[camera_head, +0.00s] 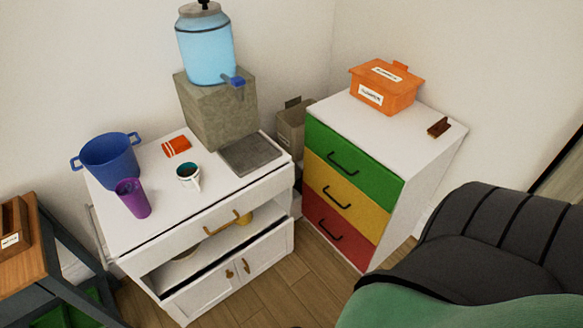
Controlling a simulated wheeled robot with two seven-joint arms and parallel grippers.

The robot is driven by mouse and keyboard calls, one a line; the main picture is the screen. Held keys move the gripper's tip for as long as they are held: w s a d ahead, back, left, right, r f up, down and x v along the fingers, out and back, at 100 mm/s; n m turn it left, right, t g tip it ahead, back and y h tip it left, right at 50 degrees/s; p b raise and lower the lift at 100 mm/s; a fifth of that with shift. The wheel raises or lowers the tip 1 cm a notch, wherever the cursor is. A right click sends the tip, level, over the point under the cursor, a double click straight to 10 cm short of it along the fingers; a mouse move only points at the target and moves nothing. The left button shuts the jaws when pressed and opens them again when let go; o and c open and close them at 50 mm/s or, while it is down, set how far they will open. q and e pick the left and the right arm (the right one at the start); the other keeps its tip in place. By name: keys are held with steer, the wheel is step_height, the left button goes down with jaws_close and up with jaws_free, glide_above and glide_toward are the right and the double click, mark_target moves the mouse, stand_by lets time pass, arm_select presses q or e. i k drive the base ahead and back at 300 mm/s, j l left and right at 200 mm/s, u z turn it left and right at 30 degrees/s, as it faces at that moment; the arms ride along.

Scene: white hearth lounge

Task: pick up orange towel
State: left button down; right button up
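A small folded orange towel (176,146) with pale stripes lies flat on the white cabinet top (150,206), near its back edge.
On the cabinet stand a blue pot (110,161), a purple cup (132,198), a mug (188,180) and a water dispenser (205,48) on a block (214,112). An orange box (386,88) sits on the colored drawers. A dark chair (490,245) fills the lower right.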

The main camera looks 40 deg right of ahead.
mark_target(174, 147)
steer(key=i+j, duration=0.2)
steer(key=i+j+z, duration=0.35)
steer(key=j+z, duration=0.15)
steer(key=j, duration=0.15)
steer(key=i+j+z, duration=0.25)
steer(key=j, duration=0.15)
steer(key=k+z, duration=0.1)
steer(key=z, duration=0.35)
